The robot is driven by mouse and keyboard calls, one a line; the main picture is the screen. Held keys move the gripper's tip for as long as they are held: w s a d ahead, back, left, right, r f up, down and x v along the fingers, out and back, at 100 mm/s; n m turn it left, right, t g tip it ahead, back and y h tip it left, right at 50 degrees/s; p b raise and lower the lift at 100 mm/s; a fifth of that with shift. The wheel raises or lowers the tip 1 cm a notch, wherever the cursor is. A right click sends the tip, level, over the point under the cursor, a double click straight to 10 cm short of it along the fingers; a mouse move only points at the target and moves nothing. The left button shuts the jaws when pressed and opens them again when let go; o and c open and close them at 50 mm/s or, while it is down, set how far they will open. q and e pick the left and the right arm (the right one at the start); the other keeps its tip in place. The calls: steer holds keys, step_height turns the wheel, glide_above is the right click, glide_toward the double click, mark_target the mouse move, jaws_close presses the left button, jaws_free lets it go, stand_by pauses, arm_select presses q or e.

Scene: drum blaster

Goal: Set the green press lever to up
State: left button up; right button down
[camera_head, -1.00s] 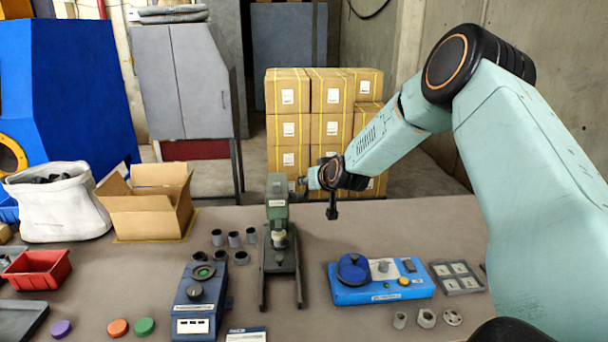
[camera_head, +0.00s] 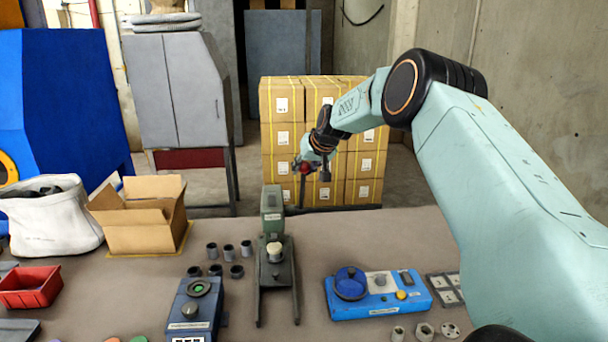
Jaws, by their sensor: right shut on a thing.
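The green press (camera_head: 272,203) stands upright on the workbench near the middle, with a pale round part under its head. Its lever, with a red knob (camera_head: 305,168), points up at the press's right side. My right gripper (camera_head: 308,163) is at the knob and shut on the lever, above and right of the press head. The fingers are small and partly blend with the cardboard boxes behind. My left gripper is out of view.
A blue device (camera_head: 378,296) sits right of the press, and a dark blue device (camera_head: 192,310) sits front left. Several dark cups (camera_head: 229,252) stand left of the press. An open cardboard box (camera_head: 140,225) and stacked boxes (camera_head: 283,150) are behind.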

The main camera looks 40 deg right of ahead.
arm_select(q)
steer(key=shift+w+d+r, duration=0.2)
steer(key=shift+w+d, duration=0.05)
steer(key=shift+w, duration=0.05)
arm_select(e)
steer(key=shift+w+d+r+g, duration=0.3)
steer(key=shift+w+d, duration=0.05)
steer(key=shift+w, duration=0.2)
steer(key=shift+r, duration=0.1)
steer(key=c, duration=1)
jaws_free()
steer(key=shift+o, duration=0.2)
steer(key=d+v, duration=0.1)
steer(key=v, duration=1.1)
steer(key=shift+a, duration=0.3)
steer(key=shift+w+d, duration=0.1)
